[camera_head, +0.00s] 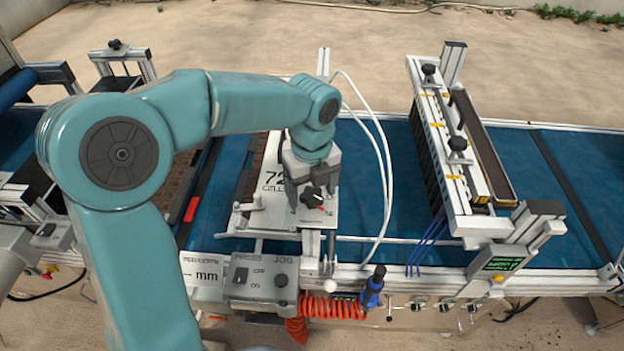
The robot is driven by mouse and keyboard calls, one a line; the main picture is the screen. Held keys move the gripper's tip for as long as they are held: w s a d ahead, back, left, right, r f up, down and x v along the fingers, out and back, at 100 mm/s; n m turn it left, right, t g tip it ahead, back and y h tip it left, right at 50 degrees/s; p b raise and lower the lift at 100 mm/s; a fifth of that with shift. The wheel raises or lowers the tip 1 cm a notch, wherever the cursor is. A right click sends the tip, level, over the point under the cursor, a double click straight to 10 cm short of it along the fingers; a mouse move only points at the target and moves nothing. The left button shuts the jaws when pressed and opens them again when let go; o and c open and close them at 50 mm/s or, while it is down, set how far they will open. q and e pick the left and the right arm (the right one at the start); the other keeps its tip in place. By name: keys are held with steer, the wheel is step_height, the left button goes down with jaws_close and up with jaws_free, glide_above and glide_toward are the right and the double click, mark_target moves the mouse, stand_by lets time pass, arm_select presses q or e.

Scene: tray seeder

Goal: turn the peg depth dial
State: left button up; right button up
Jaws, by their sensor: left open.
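The peg depth dial (311,197) is a small black knob with a red mark beside it. It sits on a white plate (265,217) over the blue conveyor. My left gripper (310,205) points down over the dial, open, with a finger on each side of it. I cannot tell whether the fingers touch the knob. The gripper body covers part of the plate and its lettering. My right gripper does not show.
A grey control box (262,277) with a switch and a coiled orange hose (335,308) are at the front rail. A seeder bridge (450,165) crosses the belt at the right. White tubes (385,165) arch close right of the gripper.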

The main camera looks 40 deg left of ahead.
mark_target(312, 195)
arm_select(q)
step_height(312, 195, up, 16)
steer(key=shift+r, duration=0.15)
steer(key=shift+d, duration=0.15)
steer(key=shift+s, duration=0.1)
stand_by(0.5)
